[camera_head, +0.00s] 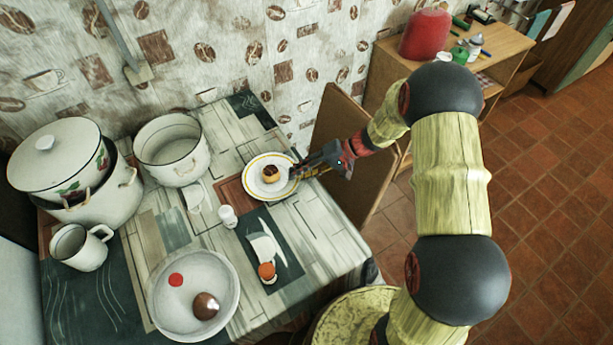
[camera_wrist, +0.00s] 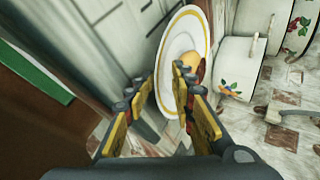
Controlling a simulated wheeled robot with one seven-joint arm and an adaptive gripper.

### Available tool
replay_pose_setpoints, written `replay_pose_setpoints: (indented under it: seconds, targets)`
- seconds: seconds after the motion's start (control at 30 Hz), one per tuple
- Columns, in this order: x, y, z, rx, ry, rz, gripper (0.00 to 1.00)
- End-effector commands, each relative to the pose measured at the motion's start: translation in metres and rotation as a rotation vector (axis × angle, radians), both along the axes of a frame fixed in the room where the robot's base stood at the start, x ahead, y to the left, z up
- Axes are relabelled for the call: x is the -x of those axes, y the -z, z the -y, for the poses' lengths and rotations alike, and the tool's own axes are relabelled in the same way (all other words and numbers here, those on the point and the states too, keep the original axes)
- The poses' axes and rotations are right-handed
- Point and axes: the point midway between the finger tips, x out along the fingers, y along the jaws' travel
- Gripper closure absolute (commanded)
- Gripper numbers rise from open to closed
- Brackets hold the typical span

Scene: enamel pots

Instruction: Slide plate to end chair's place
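The white plate (camera_head: 268,190) with a yellow rim band lies on the table near its far right edge. A small brown-topped pastry (camera_head: 271,173) sits on it. My gripper (camera_head: 299,172) is at the plate's right rim, reaching in from the right. In the wrist view my gripper's fingers (camera_wrist: 163,88) are apart, with the rim of the plate (camera_wrist: 178,42) showing between and beyond them. I cannot tell whether they touch it. A wooden chair (camera_head: 357,182) stands at the table's right end, its backrest partly behind my gripper.
Enamel pots (camera_head: 172,150) and a mug (camera_head: 80,249) stand on the left of the table. A white cup (camera_head: 228,216), a dark patch with white pieces (camera_head: 264,246), and a large bowl (camera_head: 164,309) are nearer. A yellowish round seat (camera_head: 345,318) is at the front edge.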

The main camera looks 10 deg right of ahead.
Motion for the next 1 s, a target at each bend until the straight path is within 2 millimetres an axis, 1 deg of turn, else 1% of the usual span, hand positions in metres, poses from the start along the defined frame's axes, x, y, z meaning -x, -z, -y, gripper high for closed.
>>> replay_pose_setpoints:
  seconds: [0.23,0.37,0.8,1.0]
  targets:
    - [0.0,0.0,0.001,0.0,0.001,0.001,0.74]
    - [0.001,-0.004,0.006,0.0,0.003,0.001,0.74]
    - [0.019,-0.038,0.06,0.001,0.015,0.001,0.74]
    - [0.024,-0.046,0.074,0.001,0.018,0.001,0.74]
